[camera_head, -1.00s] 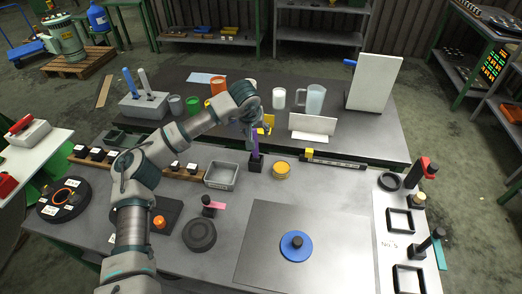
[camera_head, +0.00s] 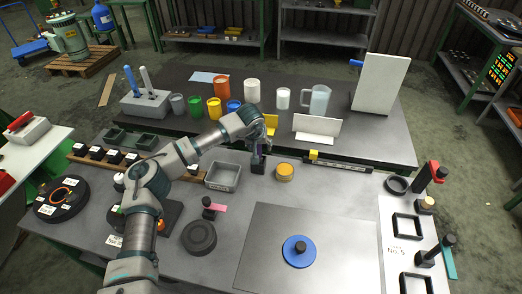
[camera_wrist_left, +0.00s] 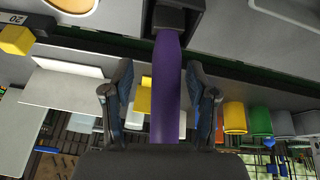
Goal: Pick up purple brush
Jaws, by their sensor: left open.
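The purple brush stands upright in a small black holder (camera_head: 257,165) on the table. In the head view only a little of its purple shaft (camera_head: 260,150) shows, as my gripper covers the rest. In the left wrist view the purple brush (camera_wrist_left: 166,95) runs up the middle of the picture into the dark holder (camera_wrist_left: 178,18). My left gripper (camera_head: 262,138) is above the holder. In the wrist view its two fingers (camera_wrist_left: 160,85) are open, one on each side of the brush, with gaps visible. My right gripper is not in view.
A grey metal tray (camera_head: 222,176) sits left of the holder and a yellow-orange round jar (camera_head: 285,171) sits right. Behind are a white angled panel (camera_head: 316,127), a yellow block (camera_head: 271,122) and several coloured cups. A metal plate (camera_head: 268,232) lies in front.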

